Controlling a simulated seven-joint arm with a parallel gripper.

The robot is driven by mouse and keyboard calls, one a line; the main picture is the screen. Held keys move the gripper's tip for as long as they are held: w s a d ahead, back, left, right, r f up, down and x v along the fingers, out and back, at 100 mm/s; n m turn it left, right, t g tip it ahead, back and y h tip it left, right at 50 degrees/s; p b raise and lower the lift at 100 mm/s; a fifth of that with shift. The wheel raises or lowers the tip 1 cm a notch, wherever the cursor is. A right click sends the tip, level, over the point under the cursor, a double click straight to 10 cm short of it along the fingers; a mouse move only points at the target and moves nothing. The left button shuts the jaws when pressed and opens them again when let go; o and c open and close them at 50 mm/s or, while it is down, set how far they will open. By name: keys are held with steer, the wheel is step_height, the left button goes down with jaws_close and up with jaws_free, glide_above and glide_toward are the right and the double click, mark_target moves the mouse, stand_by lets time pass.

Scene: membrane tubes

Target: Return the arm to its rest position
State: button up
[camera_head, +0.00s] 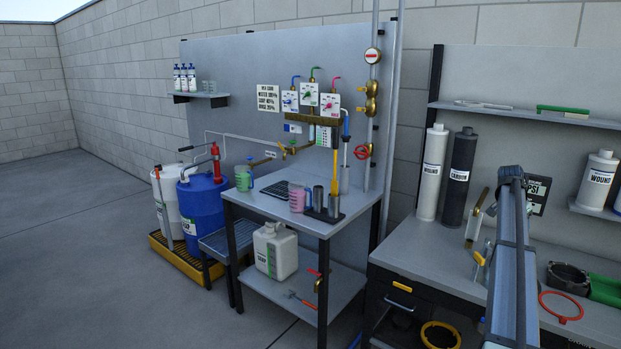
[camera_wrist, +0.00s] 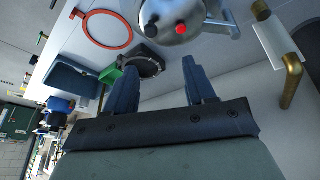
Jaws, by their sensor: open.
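My gripper (camera_wrist: 162,84) shows in the wrist view with its two dark fingers apart and nothing between them. Its fingertips point toward a silver round housing (camera_wrist: 190,12) with a red knob and a black knob, and do not visibly touch it. In the head view a long grey-blue link of my arm (camera_head: 514,262) stands over the right workbench; the fingers cannot be made out there.
The right workbench (camera_head: 420,249) carries a white tube (camera_head: 432,172), a dark tube (camera_head: 459,177), a black ring fitting (camera_head: 568,278) and a red ring (camera_head: 561,307). A shelf (camera_head: 530,112) hangs above. The left table (camera_head: 345,211) holds jugs. Open floor (camera_head: 80,240) lies left.

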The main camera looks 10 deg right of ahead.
steer(key=s+a+f+n+y, duration=0.1)
steer(key=s+a+f+n, duration=0.2)
steer(key=s+a+f, duration=0.7)
steer(key=s+a+f+n+y, duration=0.2)
steer(key=s+a+f+n, duration=0.1)
steer(key=a+f, duration=1.25)
steer(key=s+a+f+n+y, duration=0.1)
steer(key=s+a+f+n, duration=0.3)
steer(key=s+a+f, duration=0.85)
steer(key=s+a+f+n+g, duration=0.2)
steer(key=s+a+f+g, duration=0.1)
steer(key=s+a+f, duration=0.8)
steer(key=s+a+f+n+g, duration=0.2)
steer(key=s+a+f+g, duration=0.2)
steer(key=s+a+f, duration=0.7)
steer(key=s+a, duration=0.2)
steer(key=s, duration=0.4)
steer(key=shift+s+a+n+y, duration=0.15)
steer(key=shift+s+n+y, duration=0.25)
